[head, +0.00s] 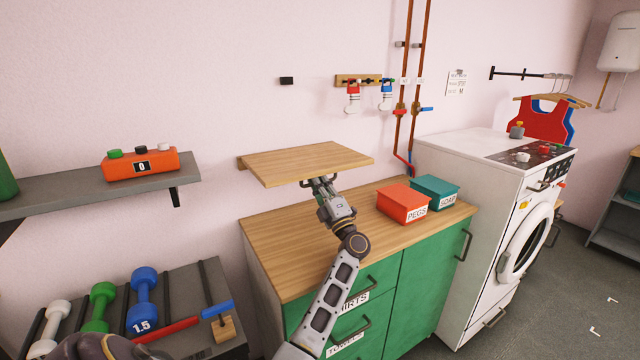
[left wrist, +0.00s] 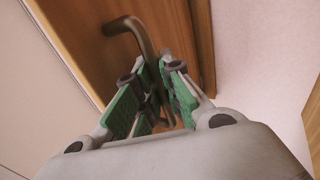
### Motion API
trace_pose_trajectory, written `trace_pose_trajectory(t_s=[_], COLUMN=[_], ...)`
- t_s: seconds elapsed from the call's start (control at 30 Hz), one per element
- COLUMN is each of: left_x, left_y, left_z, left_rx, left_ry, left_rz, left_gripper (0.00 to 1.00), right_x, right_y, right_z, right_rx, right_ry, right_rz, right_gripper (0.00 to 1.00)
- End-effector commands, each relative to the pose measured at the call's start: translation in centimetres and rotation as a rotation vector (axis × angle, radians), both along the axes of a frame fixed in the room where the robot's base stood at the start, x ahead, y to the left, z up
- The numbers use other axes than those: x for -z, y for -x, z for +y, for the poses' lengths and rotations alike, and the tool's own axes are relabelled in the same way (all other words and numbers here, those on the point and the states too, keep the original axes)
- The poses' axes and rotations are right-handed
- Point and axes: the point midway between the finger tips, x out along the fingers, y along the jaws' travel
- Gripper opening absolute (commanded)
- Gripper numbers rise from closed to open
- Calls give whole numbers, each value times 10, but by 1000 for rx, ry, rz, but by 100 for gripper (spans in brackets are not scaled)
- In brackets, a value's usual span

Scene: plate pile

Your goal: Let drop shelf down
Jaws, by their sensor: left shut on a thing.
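The drop shelf (head: 300,160) is a light wooden board on the wall above the green cabinet. It stands out about level, with a gap above the cabinet's wooden top. A dark handle (head: 305,183) is at its front edge. My left gripper (head: 321,186) is at that handle, below the front edge of the board. In the left wrist view, the green-padded fingers of my left gripper (left wrist: 155,95) are shut on the bent metal handle (left wrist: 140,38), beside the brown wooden board (left wrist: 185,40). The shelf's underside and supports are hidden in the head view. My right gripper is not in view.
A red PEGS box (head: 402,203) and a teal box (head: 435,190) stand on the cabinet top (head: 265,245), right of the shelf. The cabinet top's left part is clear. A washing machine (head: 490,220) stands right; a grey wall shelf (head: 70,190) and dumbbell rack (head: 185,290) are left.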

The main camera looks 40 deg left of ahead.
Motion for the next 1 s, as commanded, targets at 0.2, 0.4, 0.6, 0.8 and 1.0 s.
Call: trace_pose_trajectory(t_s=[0.2,0.4,0.6,0.8,1.0], left_x=[1,0,1,8,22], left_y=[-1,0,0,4,11], left_z=[-2,-1,-2,-12,-30], left_rx=[3,2,1,2,3], left_ry=[-1,0,0,1,1], left_rz=[2,1,1,1,2], left_gripper=[30,31,31,31,31], right_x=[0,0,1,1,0], right_y=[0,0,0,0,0], right_z=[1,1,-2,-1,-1], right_rx=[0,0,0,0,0], right_ry=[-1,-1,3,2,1], right_rz=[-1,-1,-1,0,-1], right_gripper=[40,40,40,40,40])
